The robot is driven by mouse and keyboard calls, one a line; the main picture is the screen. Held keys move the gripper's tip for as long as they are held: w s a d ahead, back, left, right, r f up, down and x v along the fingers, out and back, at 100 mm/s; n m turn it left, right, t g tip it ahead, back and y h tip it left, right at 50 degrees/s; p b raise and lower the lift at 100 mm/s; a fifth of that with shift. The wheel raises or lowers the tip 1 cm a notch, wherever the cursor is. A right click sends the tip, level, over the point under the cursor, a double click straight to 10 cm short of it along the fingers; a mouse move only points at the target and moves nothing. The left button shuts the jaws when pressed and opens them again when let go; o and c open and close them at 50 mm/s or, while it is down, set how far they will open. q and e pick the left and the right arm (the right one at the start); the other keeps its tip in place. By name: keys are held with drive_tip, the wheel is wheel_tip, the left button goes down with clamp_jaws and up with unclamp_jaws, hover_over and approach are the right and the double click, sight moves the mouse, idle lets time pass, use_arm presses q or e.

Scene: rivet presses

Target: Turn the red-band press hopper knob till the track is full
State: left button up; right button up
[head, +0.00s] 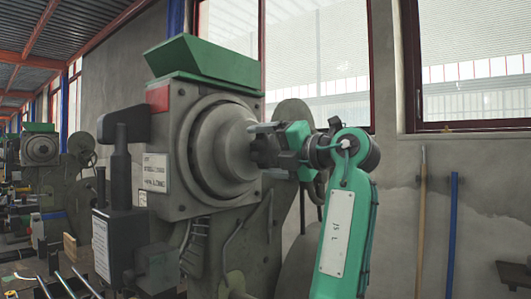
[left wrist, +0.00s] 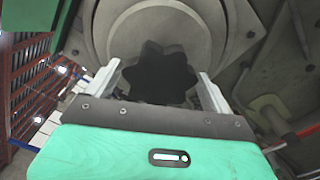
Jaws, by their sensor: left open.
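The near grey press (head: 182,205) has a red band (head: 158,98) at its upper corner and a green hopper (head: 205,62) on top. A dark, star-shaped knob (left wrist: 160,76) sits in front of the press's round grey hub (left wrist: 190,30). My left gripper (head: 262,150) is at the hub's right side in the head view. In the left wrist view my left gripper (left wrist: 157,88) is open, with one pale finger on each side of the knob. Gaps show between the fingers and the knob. I cannot make out the track or its fill. My right gripper is not in view.
Another press (head: 42,150) with a green top stands farther back at the left. Windows and a grey wall (head: 400,190) are behind; a wooden pole (head: 421,220) and a blue pole (head: 453,230) lean there.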

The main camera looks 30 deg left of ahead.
use_arm(q)
drive_tip(key=s+d, duration=0.1)
drive_tip(key=d, duration=1.2)
drive_tip(key=shift+d, duration=0.25)
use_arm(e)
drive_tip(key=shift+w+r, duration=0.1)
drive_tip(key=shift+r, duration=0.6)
